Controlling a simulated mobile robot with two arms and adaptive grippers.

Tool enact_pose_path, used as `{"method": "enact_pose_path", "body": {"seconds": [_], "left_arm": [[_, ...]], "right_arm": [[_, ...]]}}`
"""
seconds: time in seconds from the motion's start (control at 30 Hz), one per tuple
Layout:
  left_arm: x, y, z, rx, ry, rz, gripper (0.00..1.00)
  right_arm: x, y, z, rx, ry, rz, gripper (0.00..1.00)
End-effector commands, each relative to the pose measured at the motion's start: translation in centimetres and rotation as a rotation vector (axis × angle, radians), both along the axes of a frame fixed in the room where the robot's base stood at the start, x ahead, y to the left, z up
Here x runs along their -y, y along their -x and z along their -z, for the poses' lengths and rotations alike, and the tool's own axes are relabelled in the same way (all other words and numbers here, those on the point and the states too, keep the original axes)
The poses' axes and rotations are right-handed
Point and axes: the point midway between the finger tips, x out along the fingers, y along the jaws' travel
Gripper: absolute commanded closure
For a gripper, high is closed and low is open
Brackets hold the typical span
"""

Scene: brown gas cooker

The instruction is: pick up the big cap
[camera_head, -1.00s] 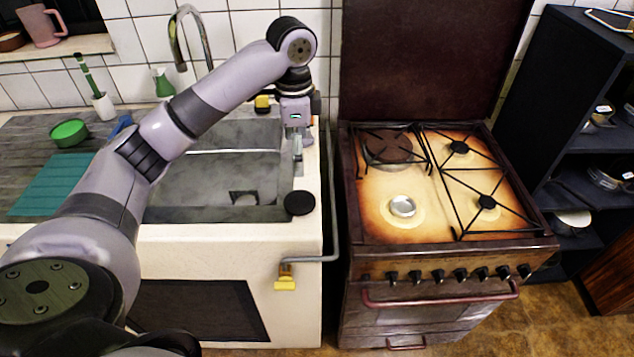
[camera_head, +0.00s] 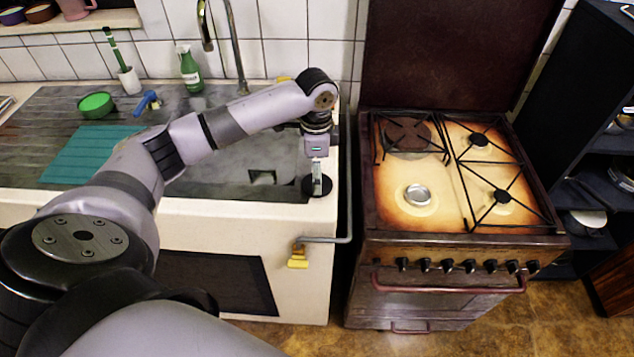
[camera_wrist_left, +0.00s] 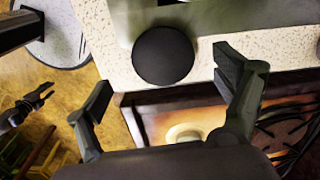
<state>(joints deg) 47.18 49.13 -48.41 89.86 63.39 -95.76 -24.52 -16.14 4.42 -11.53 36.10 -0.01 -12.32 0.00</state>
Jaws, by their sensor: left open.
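The big cap is a flat black disc (camera_wrist_left: 163,55) lying on the pale speckled counter edge by the sink. In the head view the cap (camera_head: 326,187) shows at the sink's front right corner, partly hidden by my left gripper (camera_head: 317,180). In the wrist view my left gripper (camera_wrist_left: 168,78) is open and empty. Its two fingers are wide apart, with the cap between and beyond them, nearer the right finger. I cannot tell the height above the cap. A small dark claw at the wrist view's left looks like my right gripper (camera_wrist_left: 42,95); its jaw state is unclear.
The brown gas cooker (camera_head: 455,240) stands right of the sink across a narrow gap, with a small silver burner cap (camera_head: 418,195) on its hob. A grey pipe (camera_head: 348,200) and yellow valve (camera_head: 298,258) are at the counter's right side. A tap (camera_head: 237,50) stands behind the sink.

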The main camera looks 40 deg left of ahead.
Motion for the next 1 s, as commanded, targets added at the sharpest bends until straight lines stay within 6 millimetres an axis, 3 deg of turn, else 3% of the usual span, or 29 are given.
{"method": "enact_pose_path", "body": {"seconds": [0.23,0.53,1.0], "left_arm": [[-0.1,-0.2,3.4,-0.003,-0.001,0.0,0.12],[-0.1,-0.3,4.0,-0.001,-0.001,0.001,0.12],[-0.1,-0.3,3.9,-0.001,-0.001,0.001,0.43]], "right_arm": [[0.4,2.5,-1.1,-0.039,0.006,0.0,0.6],[0.6,2.9,-1.1,-0.044,0.009,0.001,0.6],[0.5,1.9,-1.1,-0.028,0.007,0.001,0.6]]}}
